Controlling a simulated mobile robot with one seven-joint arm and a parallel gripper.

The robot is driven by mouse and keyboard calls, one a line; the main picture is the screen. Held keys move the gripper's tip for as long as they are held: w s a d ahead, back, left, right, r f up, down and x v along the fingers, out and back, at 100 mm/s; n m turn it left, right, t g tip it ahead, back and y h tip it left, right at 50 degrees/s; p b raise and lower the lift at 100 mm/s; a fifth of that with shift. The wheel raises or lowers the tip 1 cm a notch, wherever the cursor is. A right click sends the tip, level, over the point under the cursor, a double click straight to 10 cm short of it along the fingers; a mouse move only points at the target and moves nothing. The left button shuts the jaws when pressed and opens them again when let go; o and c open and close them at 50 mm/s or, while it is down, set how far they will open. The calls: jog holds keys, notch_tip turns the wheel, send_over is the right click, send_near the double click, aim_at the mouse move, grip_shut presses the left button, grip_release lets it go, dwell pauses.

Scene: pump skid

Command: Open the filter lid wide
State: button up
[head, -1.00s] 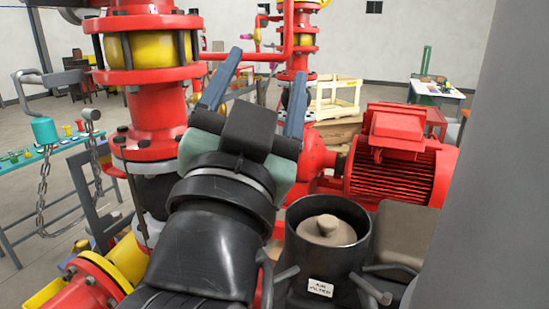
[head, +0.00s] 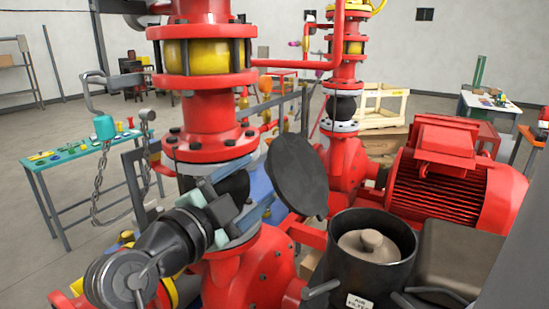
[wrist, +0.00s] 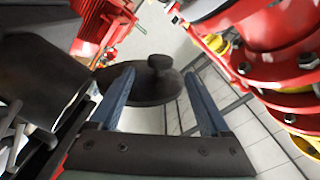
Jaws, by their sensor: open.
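The air filter is a dark, open-topped canister (head: 345,255) with a white label, at the lower right of the head view. A beige element (head: 370,243) sits inside. Its lid, a dark round disc (head: 297,177), stands steeply tilted to the left of the canister, off the mouth. In the wrist view the lid (wrist: 140,93) shows a knob and lies beyond and between my fingertips. My gripper (head: 255,186) is open, left of the lid, its tips partly hidden by the lid. In the wrist view my gripper (wrist: 159,75) has nothing between its fingers; contact with the lid cannot be told.
A red flanged pipe (head: 210,110) with a yellow band rises close behind my gripper. A teal table (head: 85,155) with small parts is at the left, and a wooden crate (head: 385,105) is behind.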

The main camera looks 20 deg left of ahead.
jog(key=p+x, duration=0.2)
jog(key=x, duration=0.4)
jog(key=shift+r, duration=0.15)
jog(key=shift+w+d+p, duration=0.2)
jog(key=shift+w+p, duration=0.2)
jog(key=shift+w, duration=0.3)
grip_shut()
